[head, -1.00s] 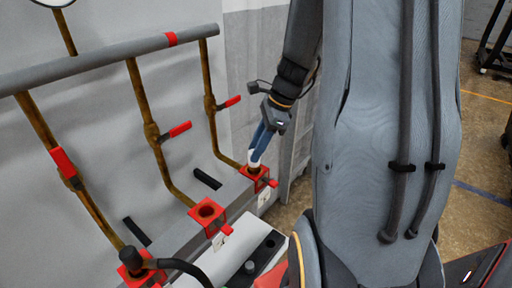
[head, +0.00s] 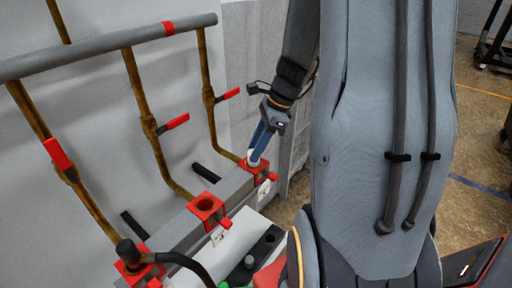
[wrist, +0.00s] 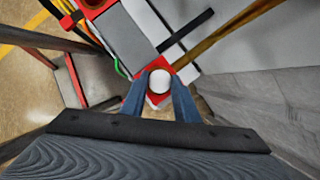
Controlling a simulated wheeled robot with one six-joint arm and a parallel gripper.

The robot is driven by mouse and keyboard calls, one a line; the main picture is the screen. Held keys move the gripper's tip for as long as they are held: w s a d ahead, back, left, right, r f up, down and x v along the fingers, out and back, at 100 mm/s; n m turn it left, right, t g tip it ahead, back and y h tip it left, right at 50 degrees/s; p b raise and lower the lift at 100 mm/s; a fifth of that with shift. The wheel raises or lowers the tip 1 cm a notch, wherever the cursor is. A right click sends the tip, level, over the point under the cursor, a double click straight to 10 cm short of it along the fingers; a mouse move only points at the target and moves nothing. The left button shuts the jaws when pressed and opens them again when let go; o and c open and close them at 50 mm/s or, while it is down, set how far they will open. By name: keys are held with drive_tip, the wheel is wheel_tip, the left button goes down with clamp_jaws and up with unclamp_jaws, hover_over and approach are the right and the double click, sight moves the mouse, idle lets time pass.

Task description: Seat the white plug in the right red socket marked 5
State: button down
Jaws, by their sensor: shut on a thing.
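My gripper (head: 260,143) is shut on the white plug (head: 254,157), its blue fingers pointing down at the right red socket (head: 262,170). The plug's lower end meets the top of that socket in the head view; whether it is fully in cannot be told. In the wrist view the plug (wrist: 160,83) shows as a round white end between the fingertips of my gripper (wrist: 160,92), with red socket edges (wrist: 154,65) around it. The mark 5 is not readable.
The middle red socket (head: 206,204) is empty. The left red socket (head: 122,270) holds a black plug (head: 128,251) with a cable. Brown pipes with red valve handles (head: 176,121) rise behind the sockets to a grey pipe (head: 100,52). A pale wall stands close by.

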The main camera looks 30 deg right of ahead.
drive_tip(key=shift+f, duration=0.3)
idle(0.5)
drive_tip(key=c, duration=1.3)
unclamp_jaws()
drive_tip(key=shift+b+v, duration=0.5)
drive_tip(key=shift+v, duration=3.4)
drive_tip(key=s+a+f+n+h, duration=0.1)
drive_tip(key=s+a+f+n, duration=0.1)
drive_tip(key=a+n, duration=0.3)
drive_tip(key=s+a+f+n+h, duration=0.1)
drive_tip(key=a+n, duration=0.4)
drive_tip(key=n, duration=0.5)
drive_tip(key=s+a+f+n+h, duration=0.2)
drive_tip(key=s+a+f+n, duration=0.1)
drive_tip(key=a+n, duration=0.3)
drive_tip(key=shift+a+n, duration=0.15)
drive_tip(key=shift+n, duration=0.85)
